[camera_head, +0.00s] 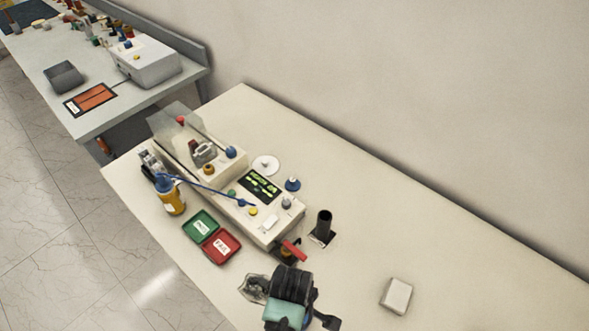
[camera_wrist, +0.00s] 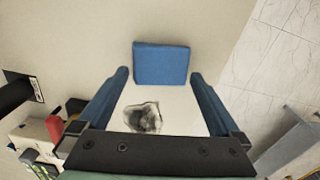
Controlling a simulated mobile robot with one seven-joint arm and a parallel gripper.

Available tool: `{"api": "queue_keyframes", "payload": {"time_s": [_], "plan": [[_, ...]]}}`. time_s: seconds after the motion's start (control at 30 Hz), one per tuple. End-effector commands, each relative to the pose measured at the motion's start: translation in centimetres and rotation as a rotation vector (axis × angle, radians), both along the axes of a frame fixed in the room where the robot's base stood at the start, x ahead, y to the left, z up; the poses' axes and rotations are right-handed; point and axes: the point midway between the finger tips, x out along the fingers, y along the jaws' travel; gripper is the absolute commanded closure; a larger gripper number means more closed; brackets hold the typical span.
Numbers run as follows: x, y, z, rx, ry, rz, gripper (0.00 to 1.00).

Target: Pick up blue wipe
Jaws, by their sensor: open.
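The blue wipe (camera_wrist: 161,64) is a flat blue rectangular block lying on the pale table, at the upper middle of the wrist view. My gripper (camera_wrist: 160,77) is open, with one blue finger on each side of the picture. The wipe appears between and slightly beyond the fingertips; the fingers do not grip it. In the head view my gripper (camera_head: 290,288) is over the front part of the table, and I cannot make out the blue wipe there.
A crumpled, dark translucent item (camera_wrist: 142,117) lies between the fingers' lower parts; it also shows in the head view (camera_head: 255,288). A white block (camera_head: 397,296) lies to the right. The test machine (camera_head: 262,212), red tray (camera_head: 221,246) and black cylinder (camera_head: 323,223) stand farther back.

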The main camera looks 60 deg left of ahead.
Motion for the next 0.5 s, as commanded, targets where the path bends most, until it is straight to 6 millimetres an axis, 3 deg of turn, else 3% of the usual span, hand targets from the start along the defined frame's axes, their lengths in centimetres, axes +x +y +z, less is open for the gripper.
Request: {"api": "queue_keyframes", "payload": {"time_s": [0.17,0.43,0.5], "plan": [[0.0,0.0,-1.6,0.000,0.001,0.001,0.00],[0.0,0.0,-1.9,0.001,-0.001,0.000,0.00],[0.0,0.0,-1.9,0.001,-0.001,0.001,0.13]]}}
